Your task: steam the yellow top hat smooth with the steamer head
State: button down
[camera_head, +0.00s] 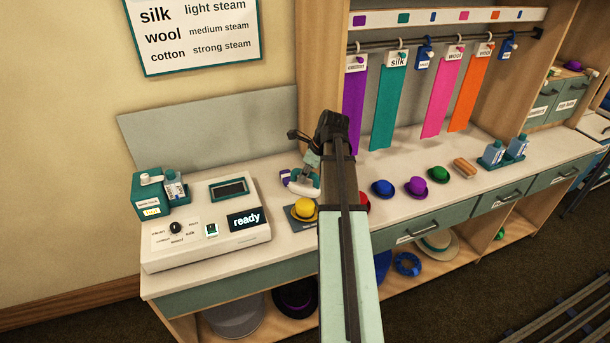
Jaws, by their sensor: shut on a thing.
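The yellow top hat (305,209) sits on a small dark mat (299,226) on the counter, just right of the steamer unit. My gripper (309,170) is shut on the steamer head (303,188), a white and teal piece, and holds it just above and behind the hat. From this angle I cannot tell whether the head touches the hat. My arm hides part of the counter right of the hat. The white steamer unit (168,258) has a dial (176,228) and a display (245,219) reading "ready".
A teal holder with a bottle (174,186) stands behind the unit. Red, blue (382,188), purple (417,187) and green (438,174) hats line the counter to the right, before a brush (465,168) and bottles. Fabric strips hang behind. A wall chart (200,33) lists steam by fabric.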

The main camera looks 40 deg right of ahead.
notch_tip(320, 180, up, 12)
jog(key=p, duration=0.8)
jog(key=shift+p, duration=0.4)
